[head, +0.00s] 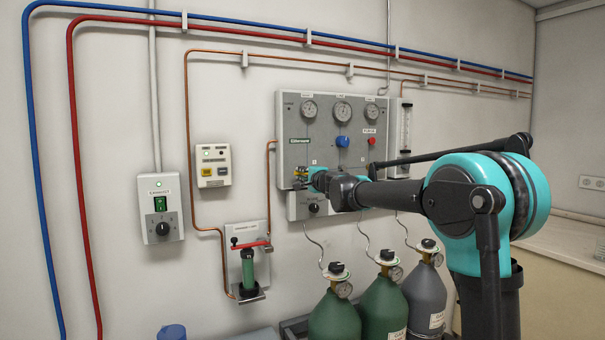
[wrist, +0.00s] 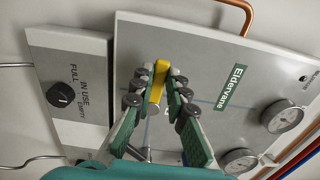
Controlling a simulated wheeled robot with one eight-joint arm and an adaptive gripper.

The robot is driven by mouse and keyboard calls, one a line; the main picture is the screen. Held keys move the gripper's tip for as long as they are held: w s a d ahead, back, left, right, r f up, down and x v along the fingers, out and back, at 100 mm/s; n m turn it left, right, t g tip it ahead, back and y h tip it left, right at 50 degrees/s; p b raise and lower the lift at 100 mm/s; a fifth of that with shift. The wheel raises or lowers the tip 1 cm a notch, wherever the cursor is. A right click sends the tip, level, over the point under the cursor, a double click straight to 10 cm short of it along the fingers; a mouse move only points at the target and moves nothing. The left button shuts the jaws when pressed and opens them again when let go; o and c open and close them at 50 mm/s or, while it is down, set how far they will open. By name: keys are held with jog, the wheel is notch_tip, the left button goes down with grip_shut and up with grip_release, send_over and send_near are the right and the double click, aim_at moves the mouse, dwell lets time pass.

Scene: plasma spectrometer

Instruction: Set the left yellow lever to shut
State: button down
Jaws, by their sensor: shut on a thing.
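The left yellow lever (wrist: 158,80) shows in the wrist view as a short yellow bar on the grey gas panel (wrist: 205,50). My gripper (wrist: 158,88) has its two green-padded fingers on either side of the lever, closed on it. In the head view, my gripper (head: 301,178) is at the lower left of the panel (head: 318,133), and a bit of yellow shows there. The lever's base and any marks around it are mostly hidden by the fingers.
A lower box with a black knob (wrist: 60,94) is beside the panel in the wrist view. Pressure gauges (head: 309,109) and a blue knob (head: 343,142) are on the panel. Gas cylinders (head: 335,315) stand below. A copper pipe (head: 269,180) runs left of the panel.

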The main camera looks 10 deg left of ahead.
jog(key=shift+w+d+n, duration=0.15)
jog(key=shift+d+n, duration=0.05)
jog(key=shift+n, duration=0.1)
jog(key=c, duration=1.6)
grip_release()
jog(key=shift+d, duration=0.15)
jog(key=shift+c, duration=0.2)
jog(key=shift+o, duration=0.7)
jog(key=shift+a, duration=0.2)
jog(key=shift+f, duration=0.1)
jog(key=v, duration=1.2)
jog(key=shift+d, duration=0.1)
